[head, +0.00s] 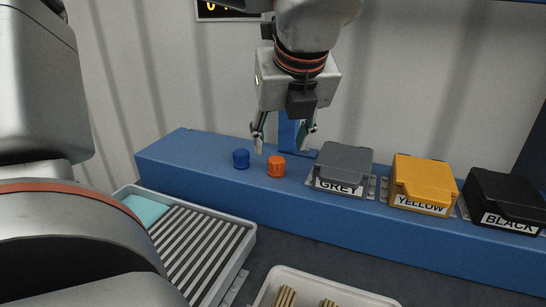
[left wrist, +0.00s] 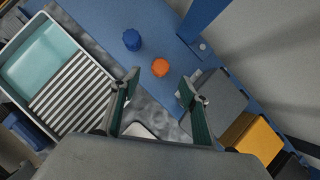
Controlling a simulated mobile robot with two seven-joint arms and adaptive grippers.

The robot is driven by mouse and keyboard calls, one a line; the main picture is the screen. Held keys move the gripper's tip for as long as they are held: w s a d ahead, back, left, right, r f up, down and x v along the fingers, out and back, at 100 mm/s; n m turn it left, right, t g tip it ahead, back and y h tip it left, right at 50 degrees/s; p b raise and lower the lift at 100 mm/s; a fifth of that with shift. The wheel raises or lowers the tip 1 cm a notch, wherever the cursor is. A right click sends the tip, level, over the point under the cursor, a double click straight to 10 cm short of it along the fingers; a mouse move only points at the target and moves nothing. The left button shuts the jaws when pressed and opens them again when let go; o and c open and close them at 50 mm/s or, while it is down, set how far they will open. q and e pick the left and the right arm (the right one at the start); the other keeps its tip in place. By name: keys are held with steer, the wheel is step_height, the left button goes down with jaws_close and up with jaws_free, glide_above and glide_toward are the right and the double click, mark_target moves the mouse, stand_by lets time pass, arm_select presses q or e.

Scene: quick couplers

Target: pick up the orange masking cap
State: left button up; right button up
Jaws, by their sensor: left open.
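The orange masking cap (head: 276,166) stands upright on the blue shelf, just right of a blue cap (head: 241,158). My left gripper (head: 283,144) is open and points down above the shelf, its two fingers apart and nothing between them. In the left wrist view the orange cap (left wrist: 160,68) lies ahead of the open fingers (left wrist: 157,92), seen between their lines and apart from them. The blue cap (left wrist: 132,40) is farther up and left there. My right gripper shows in neither view.
Right of the orange cap stand lidded boxes labelled GREY (head: 343,167), YELLOW (head: 424,183) and BLACK (head: 506,200). Below the shelf are a slatted tray (head: 250,236) and a pale bin (head: 345,288) with brass-coloured parts. A blue post (head: 288,131) rises behind the gripper.

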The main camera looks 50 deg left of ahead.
mark_target(277, 159)
arm_select(q)
steer(key=shift+x, duration=3.9)
steer(key=c, duration=1)
